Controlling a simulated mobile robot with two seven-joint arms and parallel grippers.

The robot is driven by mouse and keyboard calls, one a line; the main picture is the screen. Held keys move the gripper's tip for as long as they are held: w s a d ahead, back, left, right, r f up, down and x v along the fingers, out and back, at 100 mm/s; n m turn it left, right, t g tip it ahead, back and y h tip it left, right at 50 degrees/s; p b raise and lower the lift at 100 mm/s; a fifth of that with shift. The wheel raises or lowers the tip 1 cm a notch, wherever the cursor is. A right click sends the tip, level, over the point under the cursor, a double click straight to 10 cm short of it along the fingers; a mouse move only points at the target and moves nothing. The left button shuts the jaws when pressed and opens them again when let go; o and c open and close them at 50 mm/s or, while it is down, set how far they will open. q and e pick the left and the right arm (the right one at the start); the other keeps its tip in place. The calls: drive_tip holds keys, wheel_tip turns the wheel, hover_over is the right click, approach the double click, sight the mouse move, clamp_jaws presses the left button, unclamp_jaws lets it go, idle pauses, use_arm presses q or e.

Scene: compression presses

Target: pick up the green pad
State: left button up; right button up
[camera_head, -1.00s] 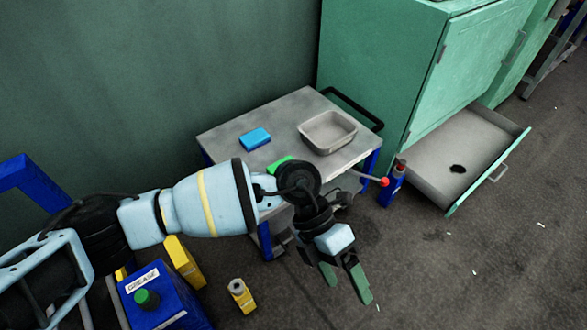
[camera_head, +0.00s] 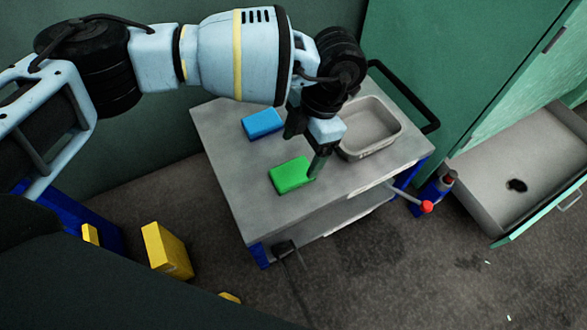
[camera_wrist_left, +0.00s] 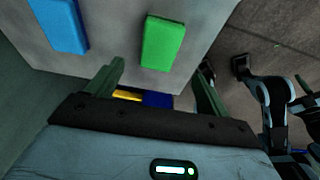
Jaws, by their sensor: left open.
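The green pad (camera_head: 291,174) lies flat on the grey cart top (camera_head: 228,158), near its front edge. My left gripper (camera_head: 318,166) points down above the cart top at the right end of the pad. In the left wrist view the left gripper (camera_wrist_left: 160,85) is open and empty, its two fingers wide apart. The green pad (camera_wrist_left: 163,43) shows there beyond the fingertips, between their lines and apart from them. I cannot tell the exact height of the fingers over the cart. My right gripper is not in view.
A blue pad (camera_head: 262,123) lies on the cart behind the green one; it also shows in the left wrist view (camera_wrist_left: 59,25). A grey tray (camera_head: 371,128) stands right of my gripper. An open drawer (camera_head: 520,175) is at the right. A yellow container (camera_head: 167,250) stands on the floor.

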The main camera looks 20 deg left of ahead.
sight(293, 171)
use_arm(q)
drive_tip(key=shift+x, duration=1.05)
drive_tip(key=shift+f+b, duration=0.3)
drive_tip(key=shift+b, duration=0.05)
drive_tip(key=b+x, duration=0.2)
drive_tip(key=x, duration=0.2)
drive_tip(key=shift+w+a+f, duration=0.1)
drive_tip(key=shift+f, duration=0.25)
drive_tip(key=shift+f, duration=0.15)
